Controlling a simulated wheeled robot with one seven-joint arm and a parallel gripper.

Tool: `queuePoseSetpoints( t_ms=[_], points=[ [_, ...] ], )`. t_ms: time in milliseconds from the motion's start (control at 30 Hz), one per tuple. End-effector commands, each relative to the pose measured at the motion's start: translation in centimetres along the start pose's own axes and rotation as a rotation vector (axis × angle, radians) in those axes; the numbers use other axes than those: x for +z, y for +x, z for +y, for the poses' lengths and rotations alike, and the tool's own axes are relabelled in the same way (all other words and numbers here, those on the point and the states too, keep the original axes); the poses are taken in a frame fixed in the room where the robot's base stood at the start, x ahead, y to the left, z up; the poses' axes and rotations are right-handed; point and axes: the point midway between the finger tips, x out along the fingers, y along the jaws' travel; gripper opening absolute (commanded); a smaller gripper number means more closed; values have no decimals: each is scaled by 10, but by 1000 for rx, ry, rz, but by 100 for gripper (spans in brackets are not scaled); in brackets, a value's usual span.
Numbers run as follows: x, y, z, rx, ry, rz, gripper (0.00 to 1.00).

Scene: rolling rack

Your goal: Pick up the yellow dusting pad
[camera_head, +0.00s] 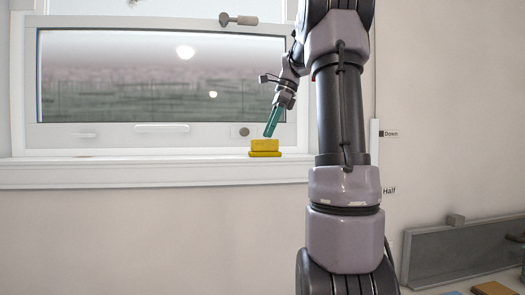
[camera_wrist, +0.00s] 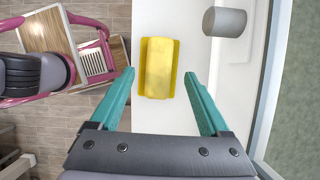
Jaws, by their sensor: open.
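The yellow dusting pad (camera_head: 265,147) sits on the white window sill, near its right end. It looks like a thick yellow block on a wider, darker yellow base. In the wrist view the pad (camera_wrist: 158,67) lies ahead of my gripper and between the lines of its two fingers. My gripper (camera_head: 269,133) has teal fingers and is tilted down just above the pad. In the wrist view my gripper (camera_wrist: 160,77) is open, with the fingers spread wider than the pad and nothing held. I cannot tell whether a fingertip touches the pad.
The window frame (camera_head: 160,139) stands close behind the sill (camera_head: 120,173). A grey cylindrical knob (camera_wrist: 225,21) is right of the pad in the wrist view. Below the sill, a pink-framed rolling rack (camera_wrist: 98,27) stands at left. A grey tray-like panel (camera_head: 455,252) is at lower right.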

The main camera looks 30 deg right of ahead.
Motion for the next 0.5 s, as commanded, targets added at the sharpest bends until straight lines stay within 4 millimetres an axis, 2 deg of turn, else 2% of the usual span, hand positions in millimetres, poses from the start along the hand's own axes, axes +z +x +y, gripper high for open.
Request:
queuePoseSetpoints(
  t_ms=[233,500],
  points=[
    [2,36,2,1,-2,0,80],
    [1,44,1,-1,-2,1,80]
  ],
)
